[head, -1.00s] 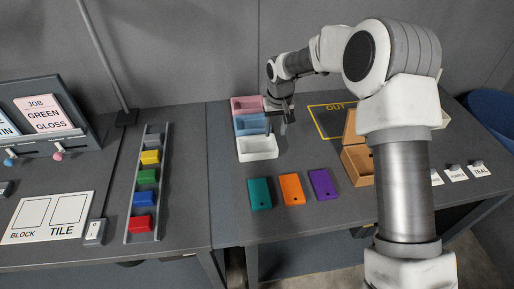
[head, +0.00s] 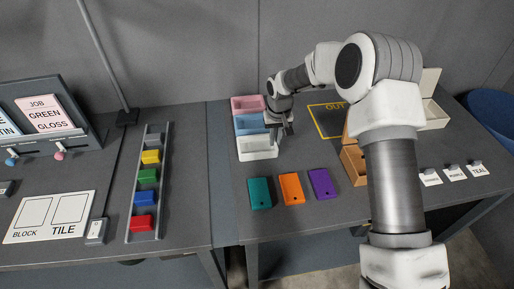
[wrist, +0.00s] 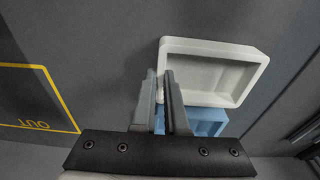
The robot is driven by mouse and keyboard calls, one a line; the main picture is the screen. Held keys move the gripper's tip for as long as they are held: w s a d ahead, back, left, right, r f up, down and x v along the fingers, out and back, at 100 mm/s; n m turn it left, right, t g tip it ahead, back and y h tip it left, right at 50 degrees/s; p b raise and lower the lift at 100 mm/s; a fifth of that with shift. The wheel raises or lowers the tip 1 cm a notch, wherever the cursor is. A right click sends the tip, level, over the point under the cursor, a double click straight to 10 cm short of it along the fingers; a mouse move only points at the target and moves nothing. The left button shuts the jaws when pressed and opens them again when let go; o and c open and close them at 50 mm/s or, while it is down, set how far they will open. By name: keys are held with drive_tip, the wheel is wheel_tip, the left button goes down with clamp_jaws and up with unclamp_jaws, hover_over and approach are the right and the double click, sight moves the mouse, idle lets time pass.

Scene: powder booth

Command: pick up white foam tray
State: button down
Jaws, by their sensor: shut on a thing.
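The white foam tray (head: 257,154) is the nearest of a row of shallow trays on the right-hand table. My gripper (head: 279,141) is at its right side. In the wrist view the two fingers (wrist: 160,75) are close together at one short side wall of the white tray (wrist: 213,47), shut on that wall. The tray looks empty. Whether its base touches the table cannot be told.
A blue tray (head: 249,124) and a pink tray (head: 248,104) stand behind the white one. Teal (head: 259,193), orange (head: 291,188) and purple (head: 321,183) tiles lie in front. A wooden box (head: 354,163) and a yellow OUT outline (head: 322,130) are to the right.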

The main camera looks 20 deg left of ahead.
drive_tip(key=shift+r, duration=0.15)
drive_tip(key=shift+r, duration=0.3)
drive_tip(key=r, duration=0.3)
drive_tip(key=shift+s+d+r+b, duration=0.2)
drive_tip(key=shift+s+r+b, duration=0.1)
drive_tip(key=shift+r+b, duration=0.1)
drive_tip(key=s+d+r+b, duration=0.1)
drive_tip(key=s+d+r, duration=0.4)
drive_tip(key=s, duration=0.4)
drive_tip(key=shift+s+d+r, duration=0.2)
drive_tip(key=shift+d+r, duration=0.1)
drive_tip(key=shift+r, duration=0.4)
